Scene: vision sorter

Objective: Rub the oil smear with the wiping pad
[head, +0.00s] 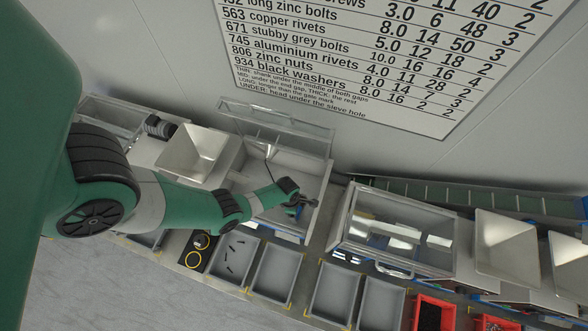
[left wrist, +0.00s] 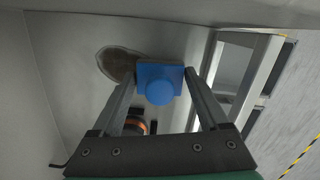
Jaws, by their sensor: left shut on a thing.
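The wiping pad (left wrist: 160,84) is a blue block with a round knob, seen between my left fingertips in the left wrist view. My left gripper (head: 299,202) is shut on it, inside an open-topped grey bay (head: 313,172). The oil smear (left wrist: 117,64) is a brown, dark-edged patch on the pale surface. In the left wrist view it lies just left of the pad, and the pad's left edge meets or overlaps its right end. Whether the pad touches the surface I cannot tell. I cannot make out the smear in the head view. My right gripper is not in view.
A raised clear lid (head: 277,122) stands behind the bay. A clear-topped box (head: 396,228) is to its right, and a pale hopper (head: 193,155) to its left. Grey bins (head: 277,273) line the front. A dark and orange round thing (left wrist: 136,126) lies near the fingers.

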